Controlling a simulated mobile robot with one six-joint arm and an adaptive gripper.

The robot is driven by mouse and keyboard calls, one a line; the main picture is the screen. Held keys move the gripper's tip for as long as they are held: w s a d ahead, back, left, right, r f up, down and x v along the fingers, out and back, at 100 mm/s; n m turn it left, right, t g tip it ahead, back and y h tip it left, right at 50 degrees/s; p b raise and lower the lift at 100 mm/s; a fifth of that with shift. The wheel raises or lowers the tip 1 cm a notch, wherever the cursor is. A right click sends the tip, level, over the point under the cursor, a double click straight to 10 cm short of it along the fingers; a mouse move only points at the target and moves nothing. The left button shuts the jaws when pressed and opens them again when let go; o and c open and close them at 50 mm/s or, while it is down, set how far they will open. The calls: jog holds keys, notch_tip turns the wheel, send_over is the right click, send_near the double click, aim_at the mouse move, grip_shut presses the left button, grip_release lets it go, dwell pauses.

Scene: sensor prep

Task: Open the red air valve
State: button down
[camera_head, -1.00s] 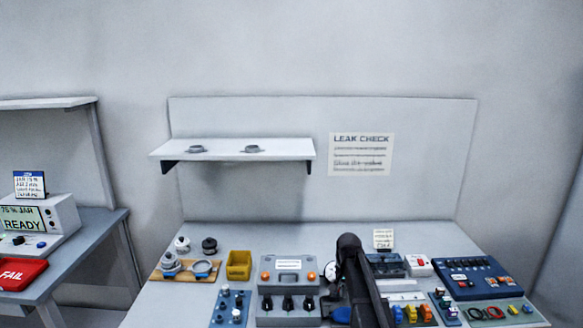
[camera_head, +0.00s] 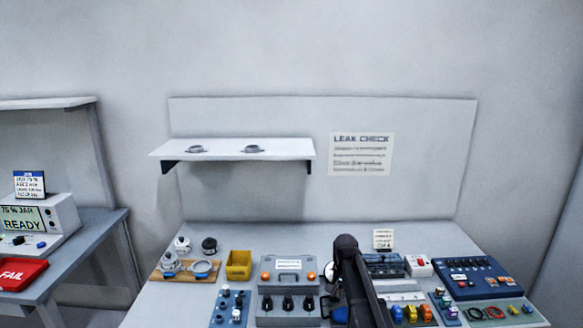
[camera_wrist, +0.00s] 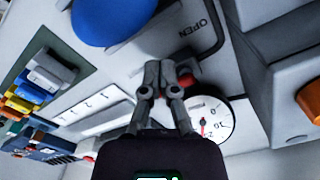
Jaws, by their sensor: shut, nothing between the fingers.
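In the wrist view, my gripper (camera_wrist: 158,72) is shut and empty, with its fingertips together over the pale panel. A small red part (camera_wrist: 188,81), which looks like the red air valve, shows just right of the fingertips and is partly hidden by them. I cannot tell whether the fingers touch it. The word OPEN (camera_wrist: 190,28) is printed beside a dark curved line above it. A round gauge (camera_wrist: 212,122) with a red needle sits just below the red part. In the head view my dark arm covers the valve area.
A large blue round part (camera_wrist: 108,18) lies close to the fingers at the upper left. A grey box with an orange knob (camera_wrist: 312,100) stands to the right. In the head view, a yellow bin (camera_head: 239,265) and a dark blue switch box (camera_head: 470,277) flank the arm.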

jog(key=shift+s+a, duration=0.1)
jog(key=shift+a, duration=0.5)
dwell(0.6)
jog(key=shift+w+a, duration=0.25)
jog(key=shift+a, duration=0.75)
dwell(0.9)
jog(key=shift+r, duration=0.15)
jog(key=shift+w+r+p, duration=0.15)
jog(key=shift+r+p, duration=1.3)
jog(key=shift+p, duration=0.1)
jog(key=shift+w+r+p, duration=0.15)
jog(key=shift+r+p, duration=1.25)
jog(key=shift+p, duration=0.1)
jog(key=shift+s, duration=0.1)
jog(key=s+d+n, duration=0.2)
jog(key=s+n, duration=0.1)
jog(key=s, duration=0.8)
jog(key=s+d+n, duration=0.2)
jog(key=s+n, duration=0.1)
jog(key=s, duration=0.9)
jog(key=w+d+r+m+p, duration=0.1)
jog(key=w+m, duration=0.2)
jog(key=w, duration=1.1)
jog(key=w+d+r+m+p, duration=0.1)
jog(key=w+r+m, duration=0.1)
jog(key=w, duration=1.2)
jog(key=shift+d+m+p, duration=0.4)
jog(key=shift+m, duration=0.1)
